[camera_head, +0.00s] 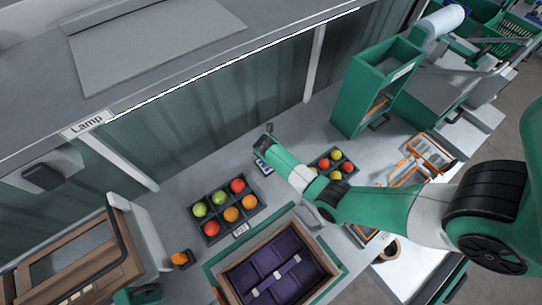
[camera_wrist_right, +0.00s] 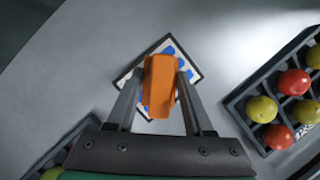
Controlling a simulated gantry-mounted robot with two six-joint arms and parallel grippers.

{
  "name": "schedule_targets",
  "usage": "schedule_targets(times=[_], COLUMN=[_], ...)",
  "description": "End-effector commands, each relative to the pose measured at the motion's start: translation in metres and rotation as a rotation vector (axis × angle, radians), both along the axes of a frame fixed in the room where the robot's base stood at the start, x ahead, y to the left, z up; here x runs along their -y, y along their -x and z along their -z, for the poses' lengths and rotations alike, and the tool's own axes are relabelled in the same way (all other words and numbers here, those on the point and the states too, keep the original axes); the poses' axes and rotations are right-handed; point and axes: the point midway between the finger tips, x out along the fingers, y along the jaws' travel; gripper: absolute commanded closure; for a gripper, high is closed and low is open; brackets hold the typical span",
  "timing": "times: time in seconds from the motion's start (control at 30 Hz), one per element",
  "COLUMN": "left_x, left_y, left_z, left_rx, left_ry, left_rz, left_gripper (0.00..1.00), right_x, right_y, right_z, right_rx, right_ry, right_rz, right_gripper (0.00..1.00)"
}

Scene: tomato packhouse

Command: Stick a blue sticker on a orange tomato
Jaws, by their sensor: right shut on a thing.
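My right arm reaches in from the right in the head view, with its gripper (camera_head: 267,142) over the sticker sheet (camera_head: 262,166). In the right wrist view my right gripper (camera_wrist_right: 160,95) is shut on an orange block-shaped tool (camera_wrist_right: 158,82). The white sheet with blue stickers (camera_wrist_right: 138,80) lies under the tool and is partly hidden by it. I cannot tell whether the tool touches the sheet. My left gripper is not in view.
A second tomato tray (camera_head: 351,172) stands to the right; it also shows in the right wrist view (camera_wrist_right: 239,112). A wooden crate with a purple liner (camera_head: 236,290) stands in front. A small orange thing in a dark holder (camera_head: 181,259) stands at the left. Grey table surrounds the sheet.

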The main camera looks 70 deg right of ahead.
Motion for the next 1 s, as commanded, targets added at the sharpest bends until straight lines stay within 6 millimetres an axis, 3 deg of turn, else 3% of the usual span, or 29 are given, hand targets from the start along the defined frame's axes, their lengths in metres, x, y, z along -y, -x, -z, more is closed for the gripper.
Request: schedule_targets(times=[1.0], left_x=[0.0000], left_y=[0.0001], left_z=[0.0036], left_rx=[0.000], left_ry=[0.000], left_rz=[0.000], left_gripper=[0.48], right_x=[0.0002], right_y=[-0.0004], right_z=[0.0052], right_rx=[0.001], right_ry=[0.001], right_rz=[0.000], right_gripper=[0.88])
